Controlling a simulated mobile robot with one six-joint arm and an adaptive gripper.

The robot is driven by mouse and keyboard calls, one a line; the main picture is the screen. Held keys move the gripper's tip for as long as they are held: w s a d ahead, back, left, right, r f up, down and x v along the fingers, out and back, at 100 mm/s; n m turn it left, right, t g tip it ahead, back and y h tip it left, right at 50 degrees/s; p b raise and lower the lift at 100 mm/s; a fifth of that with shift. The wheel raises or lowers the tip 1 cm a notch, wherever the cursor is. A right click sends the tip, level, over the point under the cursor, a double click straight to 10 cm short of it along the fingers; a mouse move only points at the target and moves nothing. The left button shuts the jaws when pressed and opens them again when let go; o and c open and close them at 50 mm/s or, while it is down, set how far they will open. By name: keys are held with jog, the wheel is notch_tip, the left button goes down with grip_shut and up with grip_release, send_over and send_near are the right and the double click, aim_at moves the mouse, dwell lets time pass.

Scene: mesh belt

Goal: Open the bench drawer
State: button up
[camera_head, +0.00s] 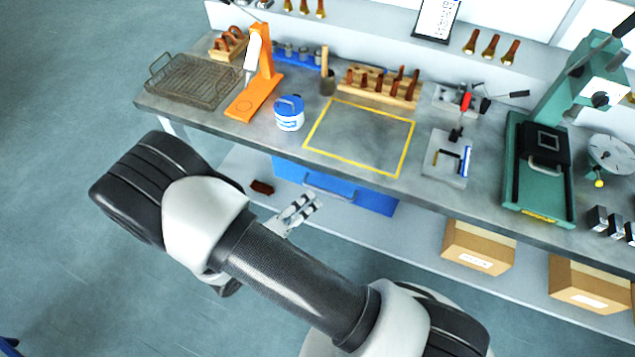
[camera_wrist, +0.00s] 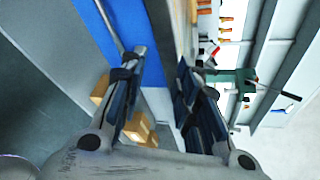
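The blue bench drawer (camera_head: 375,202) sits under the front edge of the workbench and looks closed. Its front also shows in the wrist view (camera_wrist: 158,45). A bar handle (camera_head: 330,188) runs across the drawer front; part of a bar, likely this handle, shows in the wrist view (camera_wrist: 108,22) beside the left finger. My gripper (camera_head: 307,204) is in front of the drawer, near the handle's left end. In the wrist view my gripper (camera_wrist: 158,80) has its fingers apart with nothing seen between them. I cannot tell whether a finger touches the handle.
The workbench top (camera_head: 215,115) carries a wire basket (camera_head: 195,80), an orange stand (camera_head: 255,95), a blue-and-white tub (camera_head: 289,113) and a green press (camera_head: 540,165). Cardboard boxes (camera_head: 478,247) stand on the lower shelf at right. A small brown object (camera_head: 262,187) lies left of the drawer.

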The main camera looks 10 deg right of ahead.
jog(key=s+a+f+n+t+y, duration=0.2)
jog(key=a+f+n+t, duration=0.1)
jog(key=f+n, duration=0.45)
jog(key=b, duration=0.4)
send_near(319, 188)
jog(key=shift+t+y, duration=0.3)
jog(key=shift+y, duration=0.1)
jog(key=x, duration=1)
jog(key=shift+s+d+f, duration=0.25)
jog(key=shift+d+f, duration=0.05)
jog(key=shift+c, duration=0.2)
grip_shut()
